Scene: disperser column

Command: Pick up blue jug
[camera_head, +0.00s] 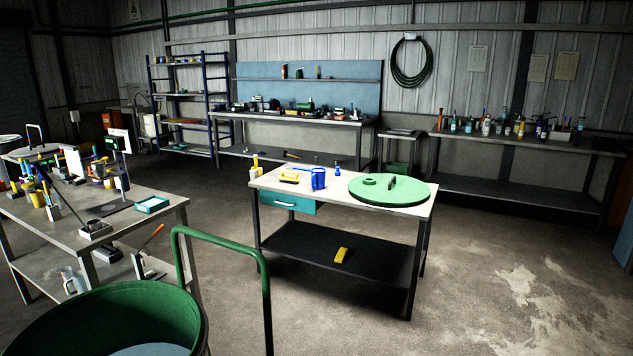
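A blue jug (318,179) stands upright on the small table (341,206) in the middle of the head view. A small blue object (337,171) stands just to its right, and a round green lid (405,191) lies flat further right on the same tabletop. Nothing touches the jug that I can see. Neither of my grippers shows in this view.
A green tub with a tall handle (176,268) stands in the near left foreground. A cluttered bench (160,200) is at the left. A yellow item (341,255) lies on the small table's lower shelf. Open floor (500,290) spreads to the right.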

